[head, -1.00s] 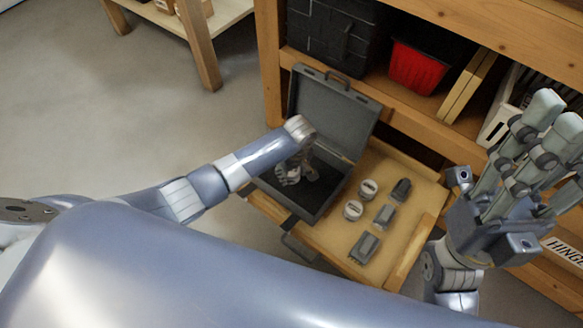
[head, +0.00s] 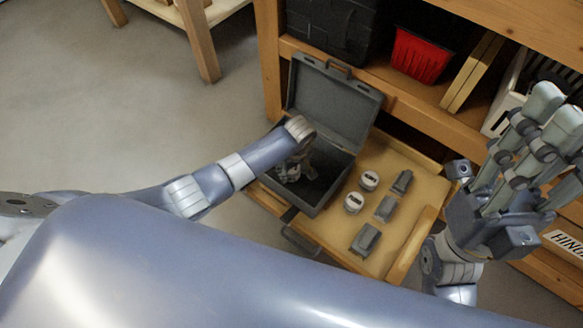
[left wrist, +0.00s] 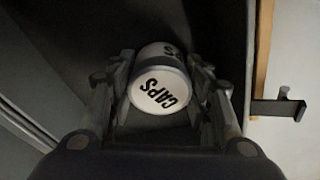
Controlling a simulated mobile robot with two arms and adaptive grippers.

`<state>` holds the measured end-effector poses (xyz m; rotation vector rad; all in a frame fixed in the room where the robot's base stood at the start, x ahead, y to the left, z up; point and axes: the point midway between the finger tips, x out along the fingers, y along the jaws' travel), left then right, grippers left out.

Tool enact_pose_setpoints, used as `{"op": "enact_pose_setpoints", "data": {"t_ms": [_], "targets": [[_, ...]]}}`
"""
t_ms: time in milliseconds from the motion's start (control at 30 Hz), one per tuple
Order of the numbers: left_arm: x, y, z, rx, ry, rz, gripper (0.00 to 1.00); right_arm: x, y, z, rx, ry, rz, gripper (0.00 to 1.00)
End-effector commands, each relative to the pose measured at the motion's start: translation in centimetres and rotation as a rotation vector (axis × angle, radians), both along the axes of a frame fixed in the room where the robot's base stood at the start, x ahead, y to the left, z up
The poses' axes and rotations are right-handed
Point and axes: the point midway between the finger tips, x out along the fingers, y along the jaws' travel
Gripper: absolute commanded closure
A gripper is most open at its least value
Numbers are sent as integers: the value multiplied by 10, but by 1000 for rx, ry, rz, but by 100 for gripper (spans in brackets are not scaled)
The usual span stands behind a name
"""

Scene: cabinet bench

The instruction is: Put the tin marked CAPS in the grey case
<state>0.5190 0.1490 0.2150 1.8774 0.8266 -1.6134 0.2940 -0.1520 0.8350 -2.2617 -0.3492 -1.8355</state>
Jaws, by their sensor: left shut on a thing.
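The grey case (head: 333,107) stands open on the pulled-out drawer, its lid tilted up at the back. My left gripper (head: 290,172) is down inside the case in the head view. In the left wrist view my left gripper (left wrist: 158,95) is shut on the tin marked CAPS (left wrist: 158,90), a white-faced tin with black letters. The tin is between the fingers with the case's dark interior around it; I cannot tell whether it touches the floor. My arm hides it in the head view. My right gripper (head: 510,175) is raised at the right, fingers extended, open and empty.
The drawer (head: 325,245) also holds two white-topped tins (head: 369,181) (head: 354,203) and three grey blocks (head: 401,182) (head: 386,208) (head: 365,240), right of the case. A red bin (head: 420,54) and a black box (head: 330,28) are on the shelf behind. Floor at left is clear.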

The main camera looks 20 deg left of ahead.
Motion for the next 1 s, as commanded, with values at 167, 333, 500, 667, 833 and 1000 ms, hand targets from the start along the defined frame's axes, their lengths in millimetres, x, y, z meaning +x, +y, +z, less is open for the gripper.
{"op": "enact_pose_setpoints", "data": {"t_ms": [167, 333, 500, 667, 833, 1000], "targets": [[0, 0, -2, 0, 0, 0, 80, 0, 0, -1, 0, 0, 0, 60], [0, 0, -4, 0, 0, 0, 80, 0, 0, -1, 0, 1, 0, 60], [0, 0, -6, 0, 0, 0, 80, 0, 0, -1, -1, -2, -1, 60], [0, 0, -6, 0, 0, 0, 80, 0, 0, 1, -1, -10, 0, 60], [0, 0, -6, 0, 0, 0, 43, 0, 0, 1, -1, -11, 0, 60], [0, 0, -6, 0, 0, 0, 31, 0, 0, 1, -1, -11, -1, 60]]}}
